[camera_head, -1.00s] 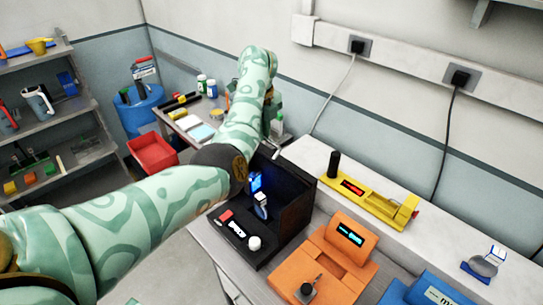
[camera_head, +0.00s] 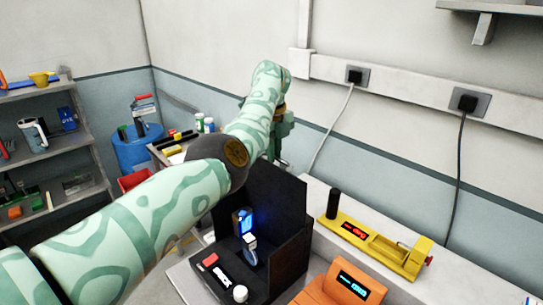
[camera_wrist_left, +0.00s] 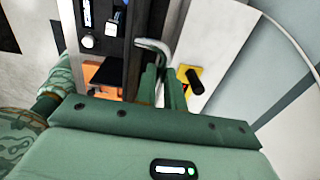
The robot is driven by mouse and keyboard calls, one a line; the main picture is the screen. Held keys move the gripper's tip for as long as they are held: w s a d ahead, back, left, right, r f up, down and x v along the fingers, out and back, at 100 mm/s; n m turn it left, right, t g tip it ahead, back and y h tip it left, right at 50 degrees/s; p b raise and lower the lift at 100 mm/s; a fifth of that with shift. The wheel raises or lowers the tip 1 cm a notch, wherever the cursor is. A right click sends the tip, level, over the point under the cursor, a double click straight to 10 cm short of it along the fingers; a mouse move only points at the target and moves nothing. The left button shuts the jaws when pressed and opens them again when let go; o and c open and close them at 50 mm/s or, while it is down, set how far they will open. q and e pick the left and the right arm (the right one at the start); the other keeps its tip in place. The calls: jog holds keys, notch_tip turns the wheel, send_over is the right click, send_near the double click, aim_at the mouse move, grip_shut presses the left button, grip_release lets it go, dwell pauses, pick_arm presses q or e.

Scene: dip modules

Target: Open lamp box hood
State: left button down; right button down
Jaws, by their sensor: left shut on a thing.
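The black lamp box (camera_head: 221,274) stands on the bench at lower centre in the head view. A blue-lit screen and a small white device show inside it. Its black hood (camera_head: 280,207) stands raised behind and above the base. My left gripper (camera_head: 281,158) is at the hood's far upper edge, partly hidden by my arm. In the left wrist view, my left gripper (camera_wrist_left: 162,85) is shut on a metal bar handle (camera_wrist_left: 154,45) beside the dark hood edge. My right gripper shows in neither view.
A yellow device (camera_head: 375,240) with a black post stands right of the box. An orange device (camera_head: 345,285) stands in front of it. A grey shelf (camera_head: 60,150) with tools is at far left. Wall sockets and hanging cables are behind the bench.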

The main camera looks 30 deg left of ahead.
pick_arm(q)
jog(key=shift+d+f, duration=0.2)
jog(key=shift+d, duration=0.1)
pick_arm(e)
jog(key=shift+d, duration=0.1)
pick_arm(q)
jog(key=c, duration=1.7)
grip_release()
jog(key=shift+w, duration=0.15)
jog(key=shift+o, duration=1.1)
jog(key=shift+w+d+f, duration=0.15)
jog(key=shift+w+f, duration=0.1)
jog(key=shift+w, duration=0.3)
jog(key=shift+w+r, duration=0.1)
jog(key=shift+r, duration=0.1)
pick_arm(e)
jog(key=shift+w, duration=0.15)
pick_arm(q)
jog(key=shift+a, duration=0.25)
jog(key=shift+r, duration=0.15)
